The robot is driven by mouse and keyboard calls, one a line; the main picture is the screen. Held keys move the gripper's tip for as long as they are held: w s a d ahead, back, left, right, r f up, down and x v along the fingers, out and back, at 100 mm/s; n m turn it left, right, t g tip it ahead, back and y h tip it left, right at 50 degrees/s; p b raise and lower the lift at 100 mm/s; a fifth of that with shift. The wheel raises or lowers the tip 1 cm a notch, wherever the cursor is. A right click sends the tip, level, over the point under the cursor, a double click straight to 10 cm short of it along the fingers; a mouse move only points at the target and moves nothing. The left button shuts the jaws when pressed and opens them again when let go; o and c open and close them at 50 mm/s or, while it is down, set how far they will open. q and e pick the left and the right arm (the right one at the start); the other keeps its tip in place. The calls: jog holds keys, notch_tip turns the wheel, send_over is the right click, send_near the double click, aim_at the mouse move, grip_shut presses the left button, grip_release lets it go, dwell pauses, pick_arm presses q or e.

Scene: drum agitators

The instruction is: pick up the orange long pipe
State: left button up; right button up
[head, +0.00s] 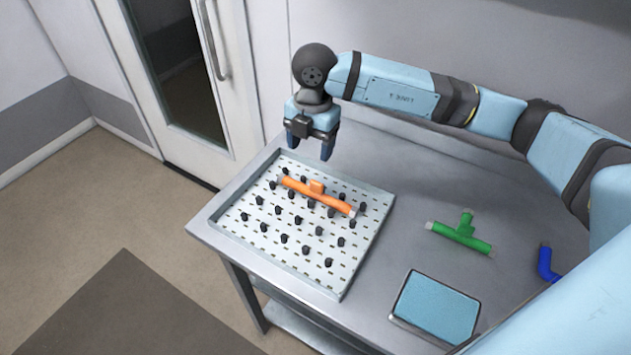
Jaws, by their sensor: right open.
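The orange long pipe (331,200) lies across the white pegboard tray (270,258), among its black pegs. It has a short stub on its upper side and pale ends. My right gripper (309,149) is above the far edge of the tray, pointing down. Its jaws are open with nothing between them. It is apart from the pipe, farther back than the pipe's stub. My left gripper does not show.
A green tee pipe (460,234) and a blue bent pipe (547,264) lie on the grey metal table (378,274) to the right. A blue-topped pad (437,306) lies near the front edge. A door (175,70) stands behind left.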

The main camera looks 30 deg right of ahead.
aim_at(316, 182)
jog(key=shift+m+h, duration=0.3)
jog(key=shift+h, duration=0.1)
jog(key=f, duration=0.2)
jog(key=d+f, duration=0.1)
jog(key=f, duration=0.2)
jog(key=f+p, duration=0.1)
jog(key=f, duration=0.1)
jog(key=shift+w+d+f, duration=0.25)
jog(key=shift+w, duration=0.1)
jog(key=f, duration=0.2)
jog(key=f+p, duration=0.1)
jog(key=f, duration=0.1)
jog(key=shift+s, duration=0.4)
jog(key=shift+a+f, duration=0.1)
jog(key=shift+f, duration=0.55)
jog(key=c, duration=1.1)
jog(key=shift+r, duration=0.1)
